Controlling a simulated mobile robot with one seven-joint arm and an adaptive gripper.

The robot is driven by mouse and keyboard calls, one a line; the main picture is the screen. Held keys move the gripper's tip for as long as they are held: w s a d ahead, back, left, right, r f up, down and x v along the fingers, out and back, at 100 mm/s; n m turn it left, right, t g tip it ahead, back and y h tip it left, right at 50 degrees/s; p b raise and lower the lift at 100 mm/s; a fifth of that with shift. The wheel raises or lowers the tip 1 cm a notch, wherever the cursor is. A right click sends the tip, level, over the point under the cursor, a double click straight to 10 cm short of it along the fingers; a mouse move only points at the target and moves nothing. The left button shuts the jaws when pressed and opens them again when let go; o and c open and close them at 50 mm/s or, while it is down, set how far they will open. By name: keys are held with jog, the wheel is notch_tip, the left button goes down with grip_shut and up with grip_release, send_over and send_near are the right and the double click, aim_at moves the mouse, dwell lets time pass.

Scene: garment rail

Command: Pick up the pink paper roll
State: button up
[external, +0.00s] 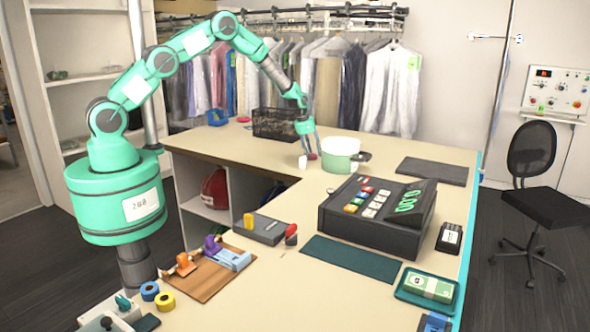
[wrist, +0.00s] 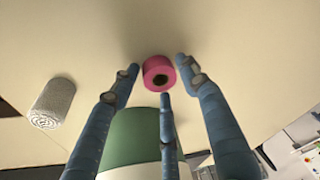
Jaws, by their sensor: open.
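In the external view my gripper (external: 309,152) points down over the counter beside the pot. The roll is too small there to make out clearly between the fingers.
A green and white pot (external: 340,152) stands right beside my gripper; it also shows in the wrist view (wrist: 130,140). A white roll (external: 302,162) lies to the left. A black wire basket (external: 275,125) stands behind. A cash register (external: 375,215) is in front.

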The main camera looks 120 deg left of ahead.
aim_at(312, 154)
dwell(0.5)
jog(key=c, duration=0.8)
jog(key=shift+o, duration=0.2)
jog(key=shift+r, duration=0.1)
jog(key=shift+r, duration=0.7)
notch_tip(312, 154, up, 2)
jog(key=shift+r, duration=0.1)
jog(key=s+d, duration=0.2)
jog(key=d, duration=0.2)
jog(key=s+d+b, duration=0.1)
jog(key=s+d, duration=0.1)
jog(key=d, duration=0.3)
jog(key=s+d+r, duration=0.1)
jog(key=s+d, duration=0.2)
jog(key=d, duration=0.2)
jog(key=shift+d+r, duration=0.1)
jog(key=shift+d, duration=0.1)
